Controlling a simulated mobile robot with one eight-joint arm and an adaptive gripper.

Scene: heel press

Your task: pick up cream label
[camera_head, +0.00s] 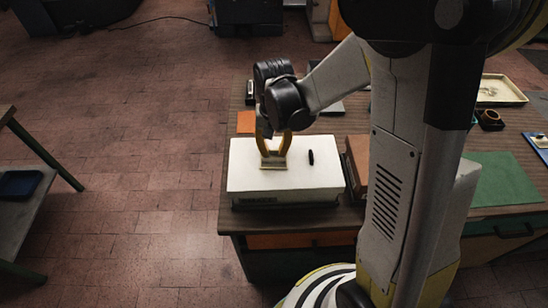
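A white box with a pale flat top (240,178) stands at the front left of the wooden table. A small cream piece (273,164), which looks like the cream label, is on the box top. My gripper (275,153) points down right over it, with its yellow fingers apart and a gap between them. The fingertips are at the two sides of the cream piece. I cannot tell whether they touch or grip it. The fingers partly hide it.
A small black object (311,157) lies on the box top, right of my gripper. An orange piece (246,122) lies behind the box. A brown box (357,158) is to the right, partly behind my arm. A green mat (497,180) and cream tray (499,91) are farther right.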

